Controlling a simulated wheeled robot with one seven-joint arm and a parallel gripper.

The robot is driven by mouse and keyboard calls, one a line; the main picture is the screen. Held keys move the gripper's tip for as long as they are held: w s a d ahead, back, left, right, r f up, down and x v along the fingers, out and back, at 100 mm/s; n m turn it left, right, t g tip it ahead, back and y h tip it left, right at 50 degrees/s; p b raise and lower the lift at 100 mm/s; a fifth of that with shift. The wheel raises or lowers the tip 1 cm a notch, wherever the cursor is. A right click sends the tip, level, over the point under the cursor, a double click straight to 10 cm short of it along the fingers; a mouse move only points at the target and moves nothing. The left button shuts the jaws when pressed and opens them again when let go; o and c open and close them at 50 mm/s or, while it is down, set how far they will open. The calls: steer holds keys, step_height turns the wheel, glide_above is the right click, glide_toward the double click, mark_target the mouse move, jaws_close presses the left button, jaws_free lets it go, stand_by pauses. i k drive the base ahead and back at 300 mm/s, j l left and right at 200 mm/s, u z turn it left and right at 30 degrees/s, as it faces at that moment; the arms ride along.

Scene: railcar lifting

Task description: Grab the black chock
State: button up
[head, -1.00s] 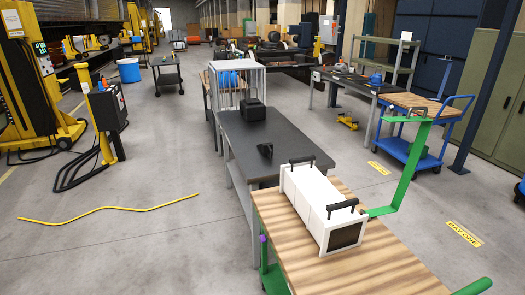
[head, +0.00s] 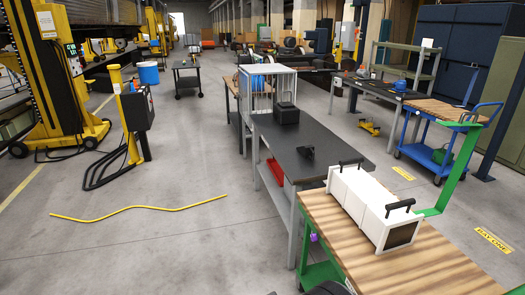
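A small black wedge-like piece (head: 306,152), which looks like the black chock, lies on the dark top of the grey workbench (head: 345,150), near its front end. It sits behind the long white case and apart from it. A bigger black box (head: 287,114) stands farther back on the same bench. My gripper is not recognisable in the head view, so its state does not show.
A green-framed cart with a striped wooden top (head: 420,268) stands at the bench's near end, bearing a white case with black handles (head: 368,205). A red bin (head: 275,172) is under the bench. A yellow hose (head: 130,208) crosses the open floor at left.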

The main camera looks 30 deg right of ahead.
mark_target(307, 152)
steer(key=i+j, duration=0.2)
steer(key=i, duration=0.3)
steer(key=i+j+z, duration=0.1)
steer(key=i, duration=0.4)
steer(key=i+z, duration=0.35)
steer(key=i, duration=0.2)
steer(key=i+z, duration=0.3)
steer(key=i, duration=0.25)
steer(key=i+j+z, duration=0.35)
steer(key=i, duration=0.2)
steer(key=i+l+z, duration=0.2)
steer(key=i+z, duration=0.65)
steer(key=i, duration=0.15)
steer(key=i+l, duration=0.15)
